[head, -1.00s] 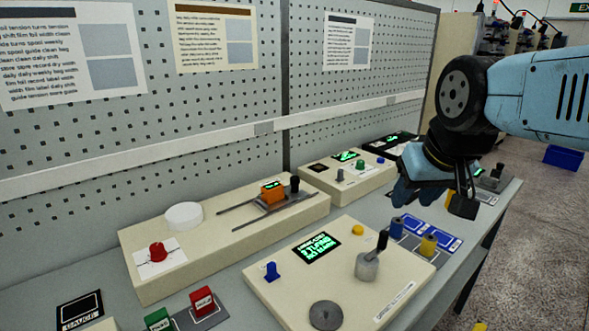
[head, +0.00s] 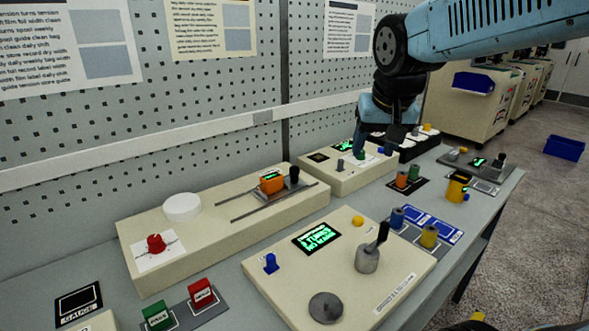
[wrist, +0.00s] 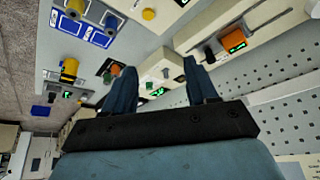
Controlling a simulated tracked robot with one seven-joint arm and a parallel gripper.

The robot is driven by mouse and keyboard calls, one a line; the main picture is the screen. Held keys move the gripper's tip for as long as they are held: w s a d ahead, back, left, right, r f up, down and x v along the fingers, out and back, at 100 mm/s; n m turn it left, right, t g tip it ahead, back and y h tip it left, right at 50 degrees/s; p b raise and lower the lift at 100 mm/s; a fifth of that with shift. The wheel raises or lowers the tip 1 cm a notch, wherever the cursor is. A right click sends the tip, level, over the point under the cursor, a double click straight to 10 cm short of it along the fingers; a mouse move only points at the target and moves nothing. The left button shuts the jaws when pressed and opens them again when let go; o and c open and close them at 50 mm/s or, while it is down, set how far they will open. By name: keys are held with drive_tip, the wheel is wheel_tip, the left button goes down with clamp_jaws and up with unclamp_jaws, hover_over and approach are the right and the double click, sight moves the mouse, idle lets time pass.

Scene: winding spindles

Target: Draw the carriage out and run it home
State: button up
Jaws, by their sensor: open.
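The carriage is an orange block (head: 271,183) with a small green display, sitting on two dark parallel rails on a long beige box (head: 160,262). A black knob (head: 294,175) stands at its right side. In the wrist view the carriage (wrist: 232,39) and its black knob (wrist: 210,51) are at upper right, apart from my fingers. My gripper (head: 376,148) is open and empty, pointing down above the smaller beige box (head: 345,180) behind and to the right of the carriage. In the wrist view both fingers of my gripper (wrist: 158,72) are spread.
A front beige box (head: 285,262) carries a lit display, a crank (head: 368,258) and a grey disc (head: 326,308). Coloured spools stand on a blue-marked mat (head: 415,240) at right. A white disc (head: 183,207) and red knob (head: 156,244) sit left of the rails. A pegboard wall stands behind.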

drive_tip(key=w+a+f, duration=0.1)
drive_tip(key=w+a, duration=0.4)
drive_tip(key=w, duration=0.6)
drive_tip(key=m, duration=0.1)
approach(294, 167)
drive_tip(key=shift+g+h, duration=0.3)
drive_tip(key=x, duration=1)
drive_tip(key=shift+w+a, duration=0.15)
drive_tip(key=shift+a, duration=0.05)
drive_tip(key=shift+c, duration=0.2)
clamp_jaws()
